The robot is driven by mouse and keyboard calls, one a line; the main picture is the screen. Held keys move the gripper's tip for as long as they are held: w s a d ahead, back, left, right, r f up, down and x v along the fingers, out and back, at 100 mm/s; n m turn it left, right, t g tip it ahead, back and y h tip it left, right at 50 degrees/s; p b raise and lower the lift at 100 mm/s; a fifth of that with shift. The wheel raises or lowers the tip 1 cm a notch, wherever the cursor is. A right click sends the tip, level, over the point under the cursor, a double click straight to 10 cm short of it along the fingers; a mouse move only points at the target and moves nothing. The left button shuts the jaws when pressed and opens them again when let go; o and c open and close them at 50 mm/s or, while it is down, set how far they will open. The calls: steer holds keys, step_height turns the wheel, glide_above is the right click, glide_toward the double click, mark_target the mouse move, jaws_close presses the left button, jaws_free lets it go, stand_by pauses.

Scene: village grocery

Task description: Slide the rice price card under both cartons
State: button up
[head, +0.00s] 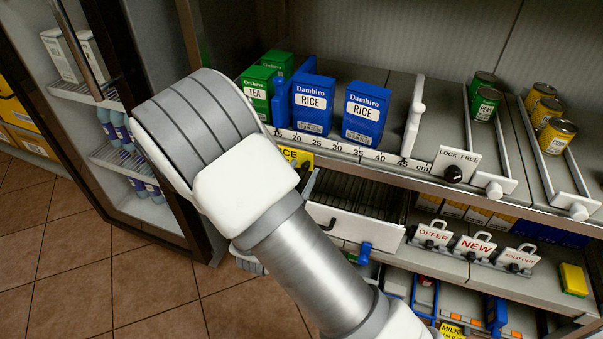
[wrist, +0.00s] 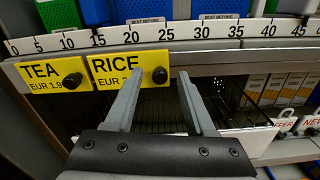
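Two blue Dambiro rice cartons stand upright side by side on the shelf, the left one (head: 312,103) and the right one (head: 366,114). Only their lower edges show in the wrist view. The yellow rice price card (wrist: 113,68) with a black knob (wrist: 160,75) hangs on the shelf edge below the numbered scale, about under the left carton and left of the right one. In the head view my arm hides part of the card (head: 299,156). My gripper (wrist: 159,78) is open, its fingertips on either side of the knob; contact cannot be told. The head view hides the gripper.
The yellow tea price card (wrist: 50,74) sits close to the left of the rice card. The numbered scale (head: 350,149) runs along the shelf edge. A white divider (head: 414,115) stands right of the cartons, and a lock free tag (head: 455,163) further right. A wire drawer (head: 362,226) is below.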

jaws_close()
stand_by(1.3)
